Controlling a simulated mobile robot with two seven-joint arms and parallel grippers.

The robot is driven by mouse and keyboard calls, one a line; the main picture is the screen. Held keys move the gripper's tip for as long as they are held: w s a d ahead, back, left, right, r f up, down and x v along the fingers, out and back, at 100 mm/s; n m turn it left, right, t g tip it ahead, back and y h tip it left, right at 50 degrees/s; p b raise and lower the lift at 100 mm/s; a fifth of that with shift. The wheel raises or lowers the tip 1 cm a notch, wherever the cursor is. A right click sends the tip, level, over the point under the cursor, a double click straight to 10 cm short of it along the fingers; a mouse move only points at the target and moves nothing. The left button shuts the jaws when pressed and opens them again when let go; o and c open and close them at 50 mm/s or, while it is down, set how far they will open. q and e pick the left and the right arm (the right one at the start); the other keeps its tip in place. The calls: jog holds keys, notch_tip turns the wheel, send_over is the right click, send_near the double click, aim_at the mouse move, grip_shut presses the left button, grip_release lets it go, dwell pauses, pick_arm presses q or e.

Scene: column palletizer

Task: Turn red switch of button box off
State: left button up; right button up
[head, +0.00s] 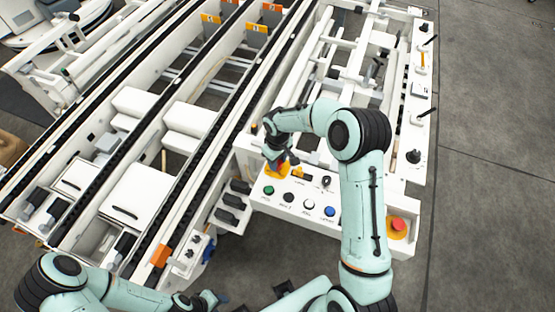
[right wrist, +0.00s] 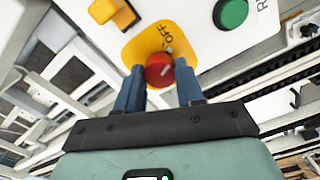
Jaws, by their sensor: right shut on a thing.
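The red switch (right wrist: 158,70) is a round knob on a yellow plate (right wrist: 146,44) marked "OFF". A pale line shows on the knob's face, but I cannot tell its exact setting. My right gripper (right wrist: 158,84) is shut on the knob, with one blue finger on each side. In the head view my right gripper (head: 277,160) is at the upper left of the white button box (head: 265,200) and hides the knob. My left gripper (head: 208,298) is low in the head view, away from the box; its jaws are not clear.
The box also carries a green button (head: 269,190), a black one, a white one, a blue button (head: 330,211) and a black selector (head: 326,181). A red emergency button (head: 398,224) sits at the right. Conveyor rails fill the left; grey floor (head: 490,180) is open at right.

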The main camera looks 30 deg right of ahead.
jog(key=n, duration=0.4)
jog(key=shift+w+n, duration=0.1)
jog(key=shift+n, duration=0.3)
dwell(0.4)
jog(key=o, duration=1)
jog(key=shift+o, duration=0.2)
jog(key=shift+r, duration=0.15)
notch_tip(320, 180, up, 13)
jog(key=p, duration=0.1)
